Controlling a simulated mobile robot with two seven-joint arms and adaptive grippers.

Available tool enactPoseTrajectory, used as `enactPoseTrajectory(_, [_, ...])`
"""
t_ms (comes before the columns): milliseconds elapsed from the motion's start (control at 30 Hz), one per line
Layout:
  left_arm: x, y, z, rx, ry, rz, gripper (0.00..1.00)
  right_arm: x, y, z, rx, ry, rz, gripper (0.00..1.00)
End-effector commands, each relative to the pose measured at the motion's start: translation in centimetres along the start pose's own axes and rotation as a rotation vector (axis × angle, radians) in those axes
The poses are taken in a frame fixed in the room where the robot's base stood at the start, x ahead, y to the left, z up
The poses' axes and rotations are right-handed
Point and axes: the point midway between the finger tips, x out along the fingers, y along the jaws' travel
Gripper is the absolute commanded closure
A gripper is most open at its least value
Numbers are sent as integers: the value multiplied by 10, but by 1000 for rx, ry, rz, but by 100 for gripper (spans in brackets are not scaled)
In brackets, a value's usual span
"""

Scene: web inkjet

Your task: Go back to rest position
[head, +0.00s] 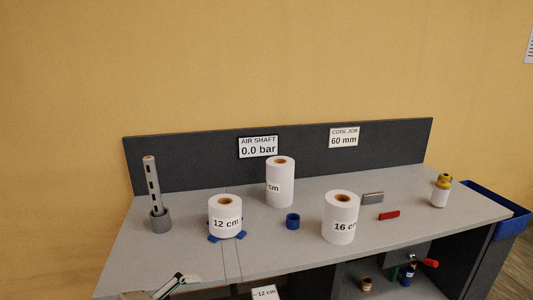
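Part of what looks like my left gripper (178,285) shows at the bottom left edge of the head view, over the front left of the grey table (185,255). It is cut off by the frame, and its fingers are too small and partial to tell open from shut. I see nothing held in it. It is apart from the paper rolls. My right gripper is not in view.
A shaft (152,183) stands upright in a grey holder at left. White rolls marked 12 cm (224,214) and 16 cm (340,222), another roll (280,185), a blue ring (293,221), a red block (389,215) and a yellow-capped bottle (440,192) stand on the table.

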Motion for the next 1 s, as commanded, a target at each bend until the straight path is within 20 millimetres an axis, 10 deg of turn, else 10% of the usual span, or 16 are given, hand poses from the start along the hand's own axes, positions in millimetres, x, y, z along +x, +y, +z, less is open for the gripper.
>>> enactPoseTrajectory(300, [45, 114, -29, -894, -104, -149, 0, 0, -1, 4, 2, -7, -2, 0])
enactPoseTrajectory(600, [30, 246, -69, -1502, -260, -239, 0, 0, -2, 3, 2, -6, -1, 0])
enactPoseTrajectory(1000, [19, 280, -83, -1641, -305, -265, 0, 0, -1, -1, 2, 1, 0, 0])
